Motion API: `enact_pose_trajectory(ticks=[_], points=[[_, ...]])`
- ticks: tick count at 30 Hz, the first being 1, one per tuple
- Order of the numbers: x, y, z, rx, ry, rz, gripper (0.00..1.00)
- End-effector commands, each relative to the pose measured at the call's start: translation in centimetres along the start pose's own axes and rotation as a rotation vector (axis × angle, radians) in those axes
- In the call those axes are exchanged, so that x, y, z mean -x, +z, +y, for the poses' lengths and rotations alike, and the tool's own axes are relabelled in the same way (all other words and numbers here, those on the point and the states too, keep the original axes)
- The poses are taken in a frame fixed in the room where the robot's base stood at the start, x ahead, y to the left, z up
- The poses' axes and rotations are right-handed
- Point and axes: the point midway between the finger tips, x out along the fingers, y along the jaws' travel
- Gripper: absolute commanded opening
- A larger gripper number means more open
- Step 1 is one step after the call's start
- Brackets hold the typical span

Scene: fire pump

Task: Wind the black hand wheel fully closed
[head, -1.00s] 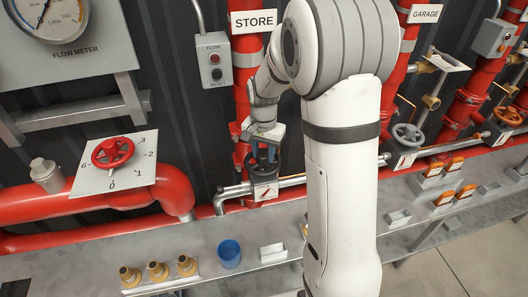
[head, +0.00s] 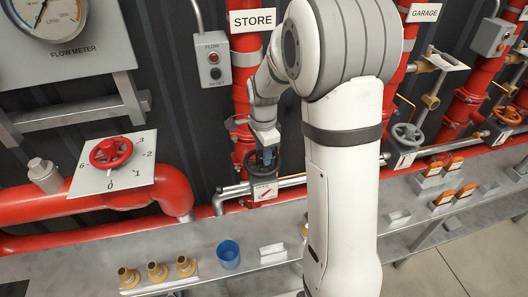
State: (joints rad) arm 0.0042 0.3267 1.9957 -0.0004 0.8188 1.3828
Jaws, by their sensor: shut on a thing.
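The black hand wheel (head: 262,167) sits on a valve at the foot of the red riser under the STORE sign. A small plate with a red mark (head: 264,191) is just below it. My gripper (head: 267,158) reaches down to the wheel from above and is shut on it. My wrist and fingers hide part of the wheel, so its turn position cannot be told.
A red hand wheel (head: 110,153) on a numbered plate is at the left. A metal shelf (head: 205,262) below carries brass fittings (head: 157,272), a blue cup (head: 229,254) and orange-topped blocks (head: 443,198).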

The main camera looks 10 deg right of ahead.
Motion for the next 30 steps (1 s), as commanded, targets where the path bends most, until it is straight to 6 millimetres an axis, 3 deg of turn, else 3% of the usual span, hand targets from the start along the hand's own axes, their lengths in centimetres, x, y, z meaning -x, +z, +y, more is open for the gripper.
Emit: enact_pose_trajectory(ticks=[6,20,30], points=[[-0.06,0.01,0.14,-0.236,0.002,-0.001,0.01],[-0.07,0.02,0.18,-0.330,0.002,-0.001,0.01],[-0.10,0.12,0.32,-0.770,0.002,0.000,0.01]])
